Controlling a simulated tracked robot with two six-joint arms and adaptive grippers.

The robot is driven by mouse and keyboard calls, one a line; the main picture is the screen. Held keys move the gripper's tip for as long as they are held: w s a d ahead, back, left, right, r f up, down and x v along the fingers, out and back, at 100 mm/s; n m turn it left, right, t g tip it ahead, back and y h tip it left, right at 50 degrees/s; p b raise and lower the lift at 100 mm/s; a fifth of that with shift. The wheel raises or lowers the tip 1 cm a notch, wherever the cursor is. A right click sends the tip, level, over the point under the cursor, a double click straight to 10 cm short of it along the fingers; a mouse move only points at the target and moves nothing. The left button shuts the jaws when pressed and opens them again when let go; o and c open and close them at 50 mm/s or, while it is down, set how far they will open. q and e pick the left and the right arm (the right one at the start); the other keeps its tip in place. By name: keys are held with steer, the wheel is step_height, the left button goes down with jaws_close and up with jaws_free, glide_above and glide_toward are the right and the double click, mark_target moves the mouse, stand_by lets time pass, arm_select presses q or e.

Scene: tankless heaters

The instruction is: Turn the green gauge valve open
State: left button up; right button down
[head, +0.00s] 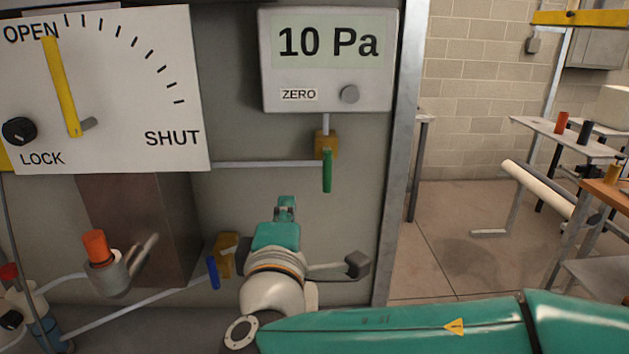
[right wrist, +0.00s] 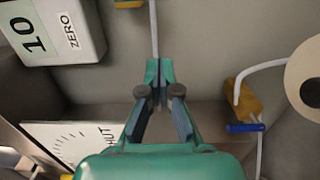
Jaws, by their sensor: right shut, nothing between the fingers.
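The green gauge valve handle (head: 327,171) hangs straight down from its brass body (head: 326,145) in the head view, below the pressure gauge (head: 327,60), which reads 10 Pa. In the right wrist view the brass body (right wrist: 128,3) is cut by the top edge, and I cannot make out the green handle there. My right gripper (head: 285,203) is below and left of the handle, apart from it. Its fingertips meet with nothing between them, as the right wrist view also shows (right wrist: 160,68). My left gripper is out of view.
A dial panel (head: 130,90) with a yellow pointer near OPEN is at upper left. A blue valve handle (head: 213,272) is left of my right gripper. A horizontal pipe (head: 265,163) runs left from the green valve. Open floor (head: 450,225) lies right of the cabinet's edge post.

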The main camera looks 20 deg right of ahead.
mark_target(328, 172)
arm_select(q)
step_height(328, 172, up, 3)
steer(key=p, duration=0.2)
steer(key=shift+p, duration=0.35)
arm_select(e)
steer(key=w+d, duration=0.5)
steer(key=d, duration=0.1)
steer(key=shift+d, duration=0.15)
